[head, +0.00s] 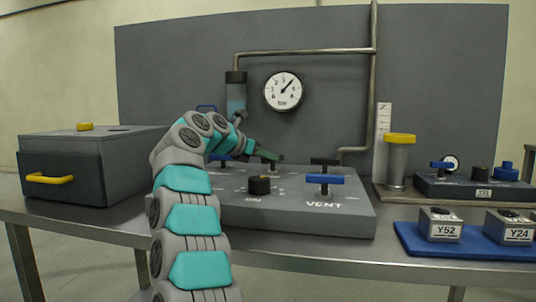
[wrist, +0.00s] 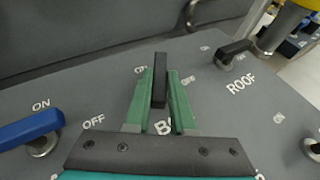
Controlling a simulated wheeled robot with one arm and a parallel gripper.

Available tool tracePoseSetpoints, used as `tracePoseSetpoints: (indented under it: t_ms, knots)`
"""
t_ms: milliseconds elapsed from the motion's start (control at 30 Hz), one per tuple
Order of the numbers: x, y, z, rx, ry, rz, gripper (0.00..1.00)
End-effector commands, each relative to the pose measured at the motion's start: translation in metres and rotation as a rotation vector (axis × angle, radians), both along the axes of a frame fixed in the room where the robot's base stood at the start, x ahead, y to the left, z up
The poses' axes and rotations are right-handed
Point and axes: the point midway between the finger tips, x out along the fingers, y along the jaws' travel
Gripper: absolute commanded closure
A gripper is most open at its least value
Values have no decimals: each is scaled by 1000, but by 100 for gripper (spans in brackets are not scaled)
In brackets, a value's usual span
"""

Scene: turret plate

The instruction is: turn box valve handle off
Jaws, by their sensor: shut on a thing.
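In the wrist view, my gripper (wrist: 159,76) has its two green fingers on either side of a slim black handle (wrist: 160,64), shut on it. The white label (wrist: 163,127) below starts with "B"; my fingers hide the rest. "ON" is printed to the left of the handle and "OFF" to its right. The handle points up the picture, between the two marks. In the head view, my gripper (head: 265,157) is over the back of the grey valve panel (head: 225,214); my arm and fingers hide the handle there.
A blue handle (wrist: 30,128) is at left in the wrist view and a black ROOF handle (wrist: 236,49) at right. In the head view, a blue VENT handle (head: 324,180) and black knob (head: 259,186) stand nearby. A pipe and gauge (head: 284,91) are behind.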

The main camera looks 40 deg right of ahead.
Motion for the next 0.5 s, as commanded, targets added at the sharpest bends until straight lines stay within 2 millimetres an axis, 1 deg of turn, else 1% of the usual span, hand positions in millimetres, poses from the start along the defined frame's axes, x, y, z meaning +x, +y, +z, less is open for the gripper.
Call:
tracePoseSetpoints:
  t_ms: [67,500]
  knots:
    - [0,-1,3,-3,-3,-20,100]
    - [2,-1,1,-3,-1,-87,100]
